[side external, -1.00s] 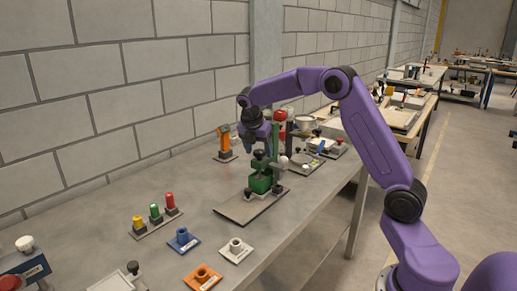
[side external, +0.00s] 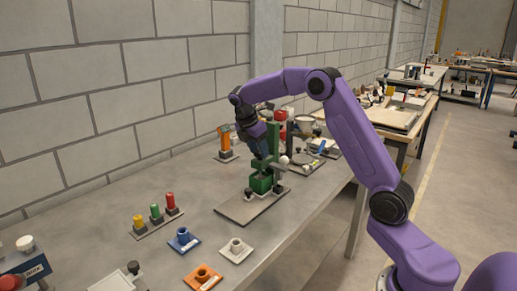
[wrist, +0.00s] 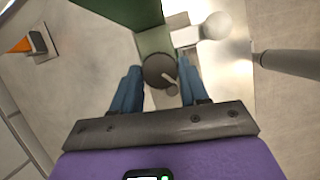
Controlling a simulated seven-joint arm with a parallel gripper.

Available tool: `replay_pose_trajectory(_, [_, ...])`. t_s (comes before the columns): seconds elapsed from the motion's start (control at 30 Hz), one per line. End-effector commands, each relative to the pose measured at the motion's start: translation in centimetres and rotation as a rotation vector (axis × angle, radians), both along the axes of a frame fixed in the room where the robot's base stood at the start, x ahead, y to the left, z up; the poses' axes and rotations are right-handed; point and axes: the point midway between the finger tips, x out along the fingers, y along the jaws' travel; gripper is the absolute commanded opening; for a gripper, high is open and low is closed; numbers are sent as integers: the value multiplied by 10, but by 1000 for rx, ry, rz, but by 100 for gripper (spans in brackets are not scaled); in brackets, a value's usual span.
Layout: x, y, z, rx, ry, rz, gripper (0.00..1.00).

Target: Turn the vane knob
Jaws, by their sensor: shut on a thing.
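In the side view my gripper (side external: 262,160) points down at the green stand and hides the knob. The stand has a green block (side external: 261,184) and a green upright (side external: 273,138) on a grey base plate (side external: 245,208). A white ball (side external: 283,160) sits beside the gripper and also shows in the wrist view (wrist: 216,25).
A rack of yellow, green and red pegs (side external: 156,216) stands to the left. Blue (side external: 183,240), white (side external: 236,250) and orange (side external: 203,276) socket plates lie in front. An orange device (side external: 225,142) stands behind. A grey rod (wrist: 288,62) shows at right in the wrist view.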

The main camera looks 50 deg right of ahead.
Motion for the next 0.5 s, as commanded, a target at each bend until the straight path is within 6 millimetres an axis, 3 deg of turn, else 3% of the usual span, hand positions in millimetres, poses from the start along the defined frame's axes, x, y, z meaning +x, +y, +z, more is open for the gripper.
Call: replay_pose_trajectory(0.5, [2,-1,1,-1,1,-238,14])
